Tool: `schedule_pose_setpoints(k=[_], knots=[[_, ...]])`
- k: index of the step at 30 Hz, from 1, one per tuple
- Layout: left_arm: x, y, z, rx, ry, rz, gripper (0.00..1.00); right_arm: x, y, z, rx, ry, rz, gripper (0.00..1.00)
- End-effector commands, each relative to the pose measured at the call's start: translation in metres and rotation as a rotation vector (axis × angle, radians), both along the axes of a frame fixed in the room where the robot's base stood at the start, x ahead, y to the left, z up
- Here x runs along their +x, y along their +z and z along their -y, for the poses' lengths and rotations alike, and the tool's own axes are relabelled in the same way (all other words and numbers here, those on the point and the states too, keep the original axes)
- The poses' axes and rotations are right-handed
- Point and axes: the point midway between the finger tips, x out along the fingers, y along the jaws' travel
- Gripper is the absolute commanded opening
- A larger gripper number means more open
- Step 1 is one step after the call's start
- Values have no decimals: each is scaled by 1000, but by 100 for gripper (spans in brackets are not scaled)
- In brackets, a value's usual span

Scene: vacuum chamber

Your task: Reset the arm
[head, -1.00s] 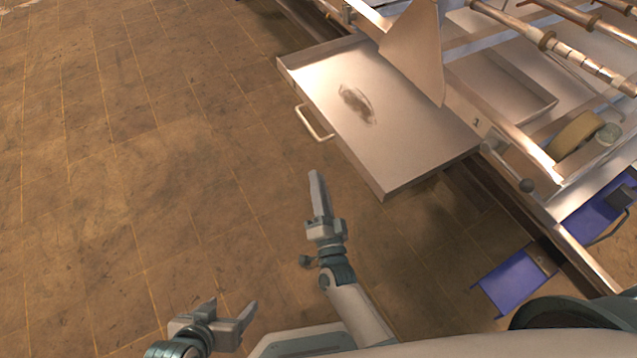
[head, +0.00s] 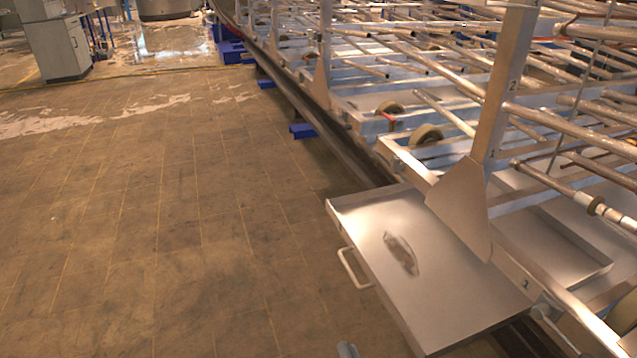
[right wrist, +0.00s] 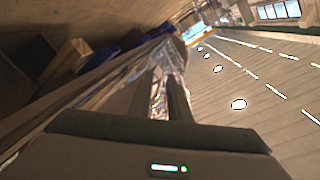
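Shiny background shows through the gap, and I see nothing held. My left gripper is outside both current views.
A shallow metal drawer (head: 440,300) with a handle (head: 352,270) juts out from the long metal frame (head: 480,160) on the right. Blue blocks (head: 303,131) line the frame's foot. A grey cabinet (head: 55,45) stands far left. The tiled floor (head: 170,230) is clear.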

Motion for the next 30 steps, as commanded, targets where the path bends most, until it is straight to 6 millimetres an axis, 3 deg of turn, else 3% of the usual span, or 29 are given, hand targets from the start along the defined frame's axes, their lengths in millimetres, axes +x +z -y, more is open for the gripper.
schedule_pose_setpoints(k=[7, 15, 30], knots=[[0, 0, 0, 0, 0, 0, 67, -63, -19, 12, -281, 163, -223, 17], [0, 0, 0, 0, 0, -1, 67, -135, -30, 40, -538, 306, -443, 17], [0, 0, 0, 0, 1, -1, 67, -208, -26, 77, -739, 422, -642, 17]])
